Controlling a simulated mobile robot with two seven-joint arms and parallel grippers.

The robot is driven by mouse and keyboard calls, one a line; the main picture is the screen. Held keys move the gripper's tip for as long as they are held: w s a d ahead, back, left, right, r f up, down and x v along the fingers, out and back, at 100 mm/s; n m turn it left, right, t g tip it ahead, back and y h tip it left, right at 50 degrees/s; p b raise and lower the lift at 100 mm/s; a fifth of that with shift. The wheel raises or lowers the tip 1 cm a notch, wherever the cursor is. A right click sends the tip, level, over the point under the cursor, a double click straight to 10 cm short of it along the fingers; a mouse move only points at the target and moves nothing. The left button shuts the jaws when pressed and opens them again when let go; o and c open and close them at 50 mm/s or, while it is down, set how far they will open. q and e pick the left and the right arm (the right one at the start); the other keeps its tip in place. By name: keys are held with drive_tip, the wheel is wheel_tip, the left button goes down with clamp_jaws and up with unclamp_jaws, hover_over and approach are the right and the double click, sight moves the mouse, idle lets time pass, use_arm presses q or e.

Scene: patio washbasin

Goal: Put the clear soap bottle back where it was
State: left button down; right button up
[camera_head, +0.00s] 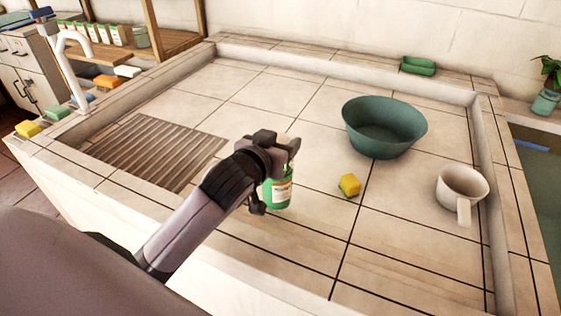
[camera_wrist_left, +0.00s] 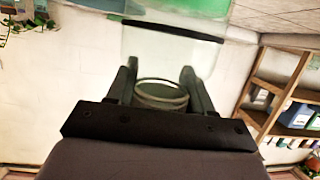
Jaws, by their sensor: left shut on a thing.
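The clear soap bottle (camera_head: 278,193) holds green liquid and has a white and orange label. It is roughly upright near the middle of the tiled basin in the head view. My left gripper (camera_head: 279,146) is shut on its upper part, and my wrist hides part of its left side. I cannot tell if its bottom touches the tiles. In the left wrist view the bottle's clear body (camera_wrist_left: 165,52) and round top lie between the fingers of my left gripper (camera_wrist_left: 158,82). My right gripper is not in view.
A green bowl (camera_head: 384,128), a yellow sponge (camera_head: 349,185) and a white mug (camera_head: 462,188) stand right of the bottle. A ribbed drainboard (camera_head: 150,152) lies left. A raised rim (camera_head: 340,68) encloses the basin. A green soap dish (camera_head: 418,66) sits on the back ledge.

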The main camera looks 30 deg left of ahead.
use_arm(q)
wheel_tip(320, 180, down, 4)
drive_tip(key=shift+f+b, duration=0.1)
drive_tip(key=shift+b, duration=0.25)
drive_tip(key=shift+c, duration=2.1)
unclamp_jaws()
drive_tip(key=shift+f, duration=0.15)
drive_tip(key=v, duration=1.2)
